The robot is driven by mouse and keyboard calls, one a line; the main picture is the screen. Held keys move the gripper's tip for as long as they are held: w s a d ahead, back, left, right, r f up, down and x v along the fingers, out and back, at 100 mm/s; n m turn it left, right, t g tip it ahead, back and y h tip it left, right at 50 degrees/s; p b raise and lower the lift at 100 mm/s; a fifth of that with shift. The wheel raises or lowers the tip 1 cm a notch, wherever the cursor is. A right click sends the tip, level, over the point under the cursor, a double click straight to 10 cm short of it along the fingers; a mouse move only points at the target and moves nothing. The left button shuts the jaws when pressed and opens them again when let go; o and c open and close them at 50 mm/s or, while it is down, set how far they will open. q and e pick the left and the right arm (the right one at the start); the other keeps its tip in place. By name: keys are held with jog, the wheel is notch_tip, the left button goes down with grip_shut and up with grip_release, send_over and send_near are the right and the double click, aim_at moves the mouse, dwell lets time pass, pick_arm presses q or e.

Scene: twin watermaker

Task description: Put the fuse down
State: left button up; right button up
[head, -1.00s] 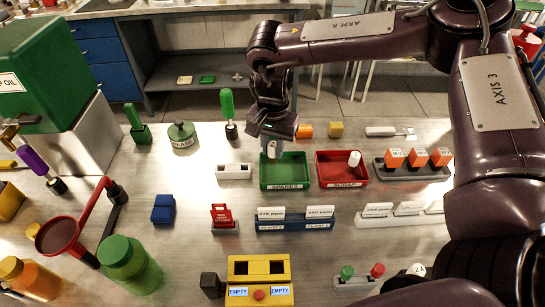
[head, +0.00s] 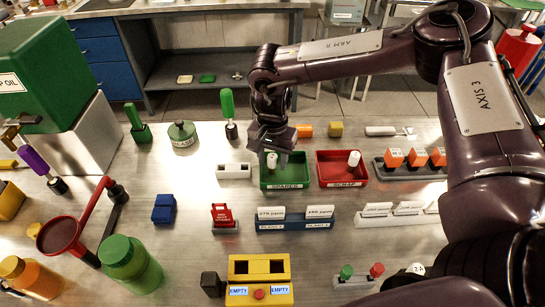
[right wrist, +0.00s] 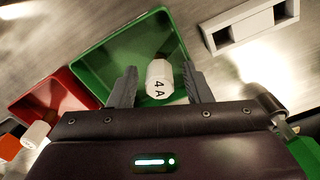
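A white fuse marked 4A (right wrist: 160,80) is at the green SPARES tray (head: 285,184). It also shows in the head view (head: 272,161), upright, at the tray's back left. My right gripper (head: 270,150) is over the back left of this tray. In the right wrist view its two fingers (right wrist: 160,87) stand apart on either side of the fuse, with a gap on each side. The green tray (right wrist: 103,62) lies behind the fingers there. My left gripper is not in view.
A red SCRAP tray (head: 343,180) with another white fuse (head: 353,159) stands right of the green one. A white holder with square openings (head: 234,171) is at its left. Orange fuses (head: 394,158) stand farther right. A blue rack (head: 294,226) is in front.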

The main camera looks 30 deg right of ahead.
aim_at(273, 156)
notch_tip(273, 156, up, 12)
jog(key=shift+r, duration=0.15)
dwell(0.5)
dwell(0.4)
